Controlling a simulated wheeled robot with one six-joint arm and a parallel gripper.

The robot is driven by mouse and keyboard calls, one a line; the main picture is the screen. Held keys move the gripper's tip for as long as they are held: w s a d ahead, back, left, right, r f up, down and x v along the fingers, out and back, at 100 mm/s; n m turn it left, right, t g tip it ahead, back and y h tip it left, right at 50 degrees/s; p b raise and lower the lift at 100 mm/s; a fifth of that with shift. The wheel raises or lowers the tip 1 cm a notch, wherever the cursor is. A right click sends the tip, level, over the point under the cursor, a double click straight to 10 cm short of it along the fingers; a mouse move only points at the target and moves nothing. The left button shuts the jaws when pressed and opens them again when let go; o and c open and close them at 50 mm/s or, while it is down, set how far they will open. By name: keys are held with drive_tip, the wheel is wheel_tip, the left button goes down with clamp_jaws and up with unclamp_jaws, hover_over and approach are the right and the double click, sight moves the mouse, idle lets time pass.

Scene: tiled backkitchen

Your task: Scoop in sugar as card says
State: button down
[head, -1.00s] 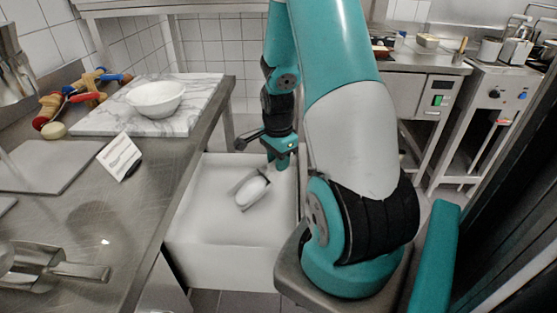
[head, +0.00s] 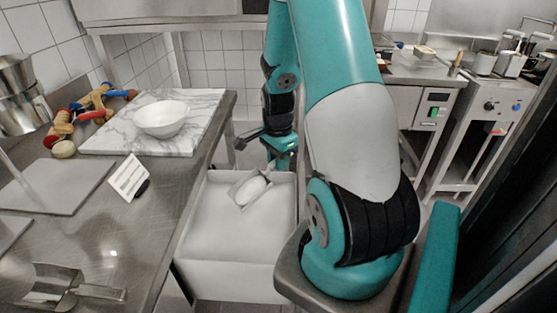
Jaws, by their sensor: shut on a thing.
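My gripper (head: 280,152) is shut on a metal scoop (head: 238,187), above the far part of the white bin (head: 230,283). The scoop holds a white heap of sugar (head: 251,190). The scoop's handle is mostly hidden by the gripper. The bin is filled with white sugar (head: 235,235), its surface fairly smooth. The white card (head: 127,177) with dark print stands on the steel counter at the left; its print is too small to read. A white bowl (head: 160,118) stands on the marble board (head: 205,108).
A second metal scoop (head: 60,287) lies on the near counter. A grey board (head: 55,185), colourful wooden items (head: 85,118) and metal vessels (head: 20,95) are at the left. The counter edge (head: 190,200) runs beside the bin. Kitchen appliances (head: 485,120) stand at the right.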

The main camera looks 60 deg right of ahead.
wheel_tip(320, 180, up, 12)
drive_tip(key=t+y+p, duration=0.1)
drive_tip(key=y+p, duration=0.2)
drive_tip(key=p, duration=0.9)
